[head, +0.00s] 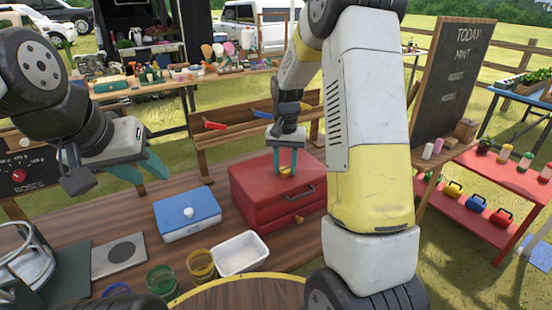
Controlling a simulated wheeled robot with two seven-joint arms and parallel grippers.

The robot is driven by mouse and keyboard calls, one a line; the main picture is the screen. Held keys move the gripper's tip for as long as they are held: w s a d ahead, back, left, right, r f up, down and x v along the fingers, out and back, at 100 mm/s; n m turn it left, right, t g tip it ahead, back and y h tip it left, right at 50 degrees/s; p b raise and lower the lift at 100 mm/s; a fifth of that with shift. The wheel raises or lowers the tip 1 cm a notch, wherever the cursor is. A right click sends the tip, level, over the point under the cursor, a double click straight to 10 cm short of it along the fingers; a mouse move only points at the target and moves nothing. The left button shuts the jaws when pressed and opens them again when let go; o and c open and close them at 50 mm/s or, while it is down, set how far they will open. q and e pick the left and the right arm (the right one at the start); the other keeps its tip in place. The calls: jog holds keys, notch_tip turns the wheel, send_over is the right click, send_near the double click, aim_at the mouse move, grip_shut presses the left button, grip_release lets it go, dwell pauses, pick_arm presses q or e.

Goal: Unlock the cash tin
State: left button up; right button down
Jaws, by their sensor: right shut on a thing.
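A red box (250,188) with a dark handle stands on the wooden table, right of centre. It looks like the cash tin, though I see no label. A small yellow-orange piece (299,219) is on its front. My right gripper (286,172) points down over the red lid, its teal fingers shut on a small yellow-orange thing (286,171) at the lid; whether this is a key or a knob I cannot tell. My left gripper (142,174) is open and empty, in the air at the left, with its teal fingers apart.
A blue-lidded box (185,211) with a white knob stands left of the red box. In front are a white tray (240,254), a yellow jar (201,264) and a green jar (162,280). A wooden rack (225,150) stands behind. My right arm hides the table's right side.

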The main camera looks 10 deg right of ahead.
aim_at(285, 169)
jog(key=shift+m, duration=0.5)
dwell(0.3)
jog(key=c, duration=0.9)
grip_release()
notch_tip(285, 169, up, 7)
jog(key=shift+f, duration=0.1)
jog(key=shift+r, duration=0.55)
